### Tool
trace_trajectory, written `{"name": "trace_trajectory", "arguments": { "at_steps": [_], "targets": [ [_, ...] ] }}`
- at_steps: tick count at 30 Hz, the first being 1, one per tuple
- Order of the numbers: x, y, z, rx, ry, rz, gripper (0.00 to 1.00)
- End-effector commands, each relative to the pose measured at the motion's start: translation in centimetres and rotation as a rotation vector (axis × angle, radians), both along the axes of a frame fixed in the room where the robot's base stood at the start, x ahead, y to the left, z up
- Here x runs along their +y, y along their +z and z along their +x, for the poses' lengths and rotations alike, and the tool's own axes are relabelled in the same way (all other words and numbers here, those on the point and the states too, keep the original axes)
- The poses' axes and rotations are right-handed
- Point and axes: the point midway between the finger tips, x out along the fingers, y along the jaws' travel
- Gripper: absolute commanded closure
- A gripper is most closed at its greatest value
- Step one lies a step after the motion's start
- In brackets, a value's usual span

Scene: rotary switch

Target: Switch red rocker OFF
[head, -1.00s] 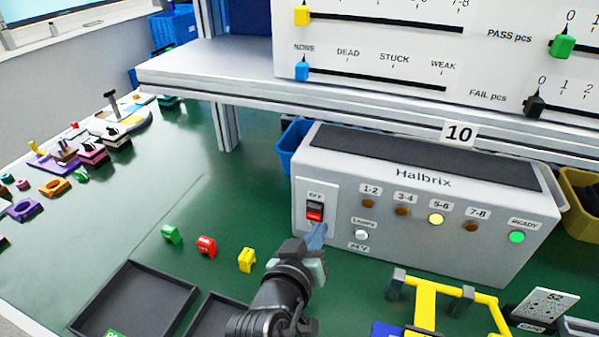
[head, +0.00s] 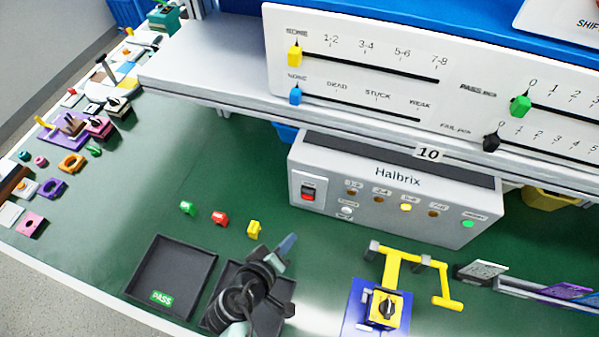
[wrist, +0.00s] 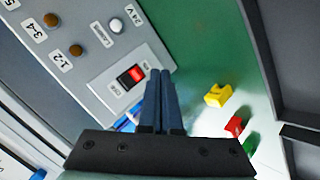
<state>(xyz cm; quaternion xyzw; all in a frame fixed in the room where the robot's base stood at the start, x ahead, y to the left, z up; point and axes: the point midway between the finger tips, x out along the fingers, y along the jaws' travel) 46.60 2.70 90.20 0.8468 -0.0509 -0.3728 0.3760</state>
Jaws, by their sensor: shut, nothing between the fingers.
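The red rocker (head: 308,190) sits in a pale plate at the left end of the grey Halbrix box (head: 400,205). Its upper part looks dark and its lower part red; I cannot tell surely which way it is tilted. It also shows in the wrist view (wrist: 131,75), with the red half nearest my fingers. My gripper (head: 288,243) is shut and empty. It is in front of and below the box, apart from the rocker. In the wrist view its fingertips (wrist: 160,75) appear beside the switch plate.
Green (head: 187,208), red (head: 219,217) and yellow (head: 254,229) small pieces lie left of my gripper. A PASS tray (head: 140,285) is at front left. A yellow frame (head: 400,252) stands right. A shelf (head: 215,85) overhangs the box.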

Motion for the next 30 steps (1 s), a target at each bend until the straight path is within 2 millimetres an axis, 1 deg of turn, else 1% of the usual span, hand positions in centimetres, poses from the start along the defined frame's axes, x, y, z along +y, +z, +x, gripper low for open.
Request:
{"name": "trace_trajectory", "arguments": {
  "at_steps": [1, 5, 17, 23, 30],
  "targets": [
    [-0.1, 0.4, -0.4, 0.011, 0.002, -0.011, 1.0],
    [-0.3, 0.2, -0.9, 0.024, 0.003, -0.026, 1.0],
    [-0.4, 0.1, -0.8, 0.023, 0.003, -0.027, 1.0],
    [-0.9, 0.3, 0.7, 0.022, 0.001, -0.026, 1.0],
    [-1.9, 0.8, 4.0, 0.02, 0.001, -0.026, 1.0]
  ]
}}
